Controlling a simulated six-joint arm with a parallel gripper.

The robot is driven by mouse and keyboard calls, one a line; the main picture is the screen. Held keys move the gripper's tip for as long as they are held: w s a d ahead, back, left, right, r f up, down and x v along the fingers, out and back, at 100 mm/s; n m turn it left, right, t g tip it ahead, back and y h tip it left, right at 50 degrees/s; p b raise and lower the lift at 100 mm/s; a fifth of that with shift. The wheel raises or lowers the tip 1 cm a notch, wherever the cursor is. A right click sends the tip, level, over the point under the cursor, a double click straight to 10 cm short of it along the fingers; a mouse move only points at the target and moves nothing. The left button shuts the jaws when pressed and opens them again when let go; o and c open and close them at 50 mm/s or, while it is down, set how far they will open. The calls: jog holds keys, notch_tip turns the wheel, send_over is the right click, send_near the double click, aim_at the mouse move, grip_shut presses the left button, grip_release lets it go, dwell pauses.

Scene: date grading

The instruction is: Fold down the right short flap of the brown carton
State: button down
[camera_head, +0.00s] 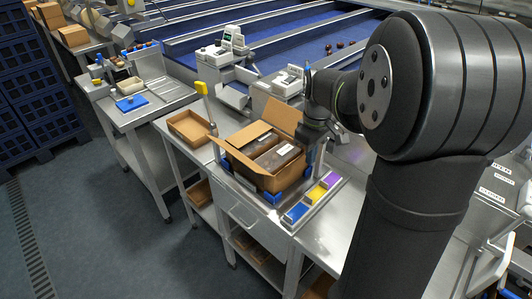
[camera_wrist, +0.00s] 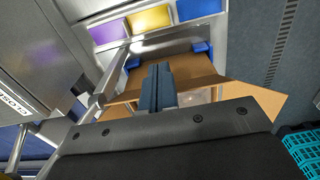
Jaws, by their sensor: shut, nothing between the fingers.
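The brown carton (camera_head: 268,180) stands open on the steel bench, with dark packs (camera_head: 278,157) inside. One flap stands up at the back (camera_head: 286,117) and others stick out at the left and front. My gripper (camera_head: 313,143) is at the carton's right end and hides much of the right short flap there. In the wrist view the shut, empty fingers (camera_wrist: 157,86) lie over brown cardboard (camera_wrist: 188,70), and a flap (camera_wrist: 256,97) sticks out to the right. I cannot tell whether the fingers touch the cardboard.
Blue corner pieces (camera_wrist: 203,49) hold the carton. A tray with blue, yellow (camera_head: 316,195) and purple blocks lies in front to the right. An empty brown tray (camera_head: 190,127) and a yellow-topped tool (camera_head: 201,88) are at the left. A conveyor (camera_head: 260,52) runs behind.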

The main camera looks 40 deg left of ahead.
jog(key=shift+a, duration=0.1)
jog(key=shift+a+r, duration=0.15)
jog(key=shift+a, duration=2.25)
jog(key=shift+a+r, duration=0.15)
jog(key=shift+a, duration=2.2)
jog(key=shift+f, duration=0.1)
jog(key=shift+f, duration=1.85)
jog(key=shift+r, duration=0.2)
notch_tip(320, 180, up, 11)
